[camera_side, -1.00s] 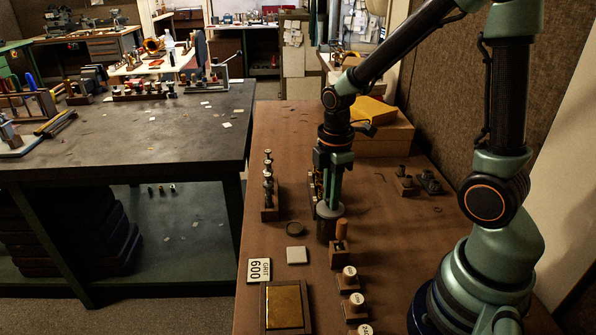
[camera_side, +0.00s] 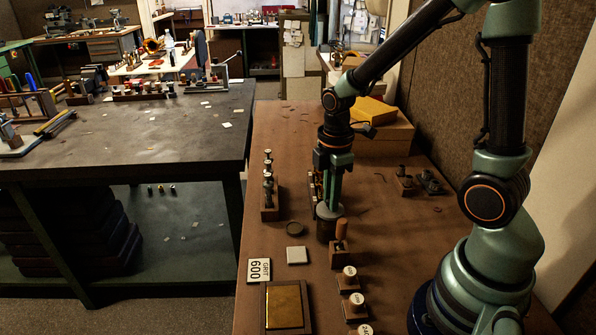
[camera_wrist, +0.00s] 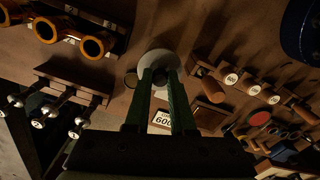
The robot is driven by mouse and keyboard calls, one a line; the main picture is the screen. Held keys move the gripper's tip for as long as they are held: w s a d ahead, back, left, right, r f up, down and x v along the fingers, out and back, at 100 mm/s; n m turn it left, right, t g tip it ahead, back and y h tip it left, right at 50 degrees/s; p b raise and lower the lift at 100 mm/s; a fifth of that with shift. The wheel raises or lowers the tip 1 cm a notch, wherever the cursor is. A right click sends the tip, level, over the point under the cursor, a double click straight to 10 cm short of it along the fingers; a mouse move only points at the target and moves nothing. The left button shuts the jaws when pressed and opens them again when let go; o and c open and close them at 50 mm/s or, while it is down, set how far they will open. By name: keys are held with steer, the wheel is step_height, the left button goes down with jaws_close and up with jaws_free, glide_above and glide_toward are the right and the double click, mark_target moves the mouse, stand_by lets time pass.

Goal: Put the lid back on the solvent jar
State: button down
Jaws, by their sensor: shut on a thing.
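The lid is a pale grey disc (camera_side: 329,211) with a dark knob, and my gripper (camera_side: 330,202) is shut on that knob. It also shows in the wrist view (camera_wrist: 159,60), with both fingertips (camera_wrist: 161,74) at the knob.
A wooden-handled tool in a block (camera_side: 341,235) stands close to the right. A rack of dark pieces (camera_side: 268,190) stands to the left. A white square (camera_side: 296,255) lies nearer the front.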

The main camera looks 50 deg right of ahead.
stand_by(0.4)
steer(key=shift+c, duration=1)
jaws_free()
steer(key=shift+r, duration=0.1)
steer(key=shift+r, duration=3.4)
steer(key=shift+c, duration=0.4)
jaws_close()
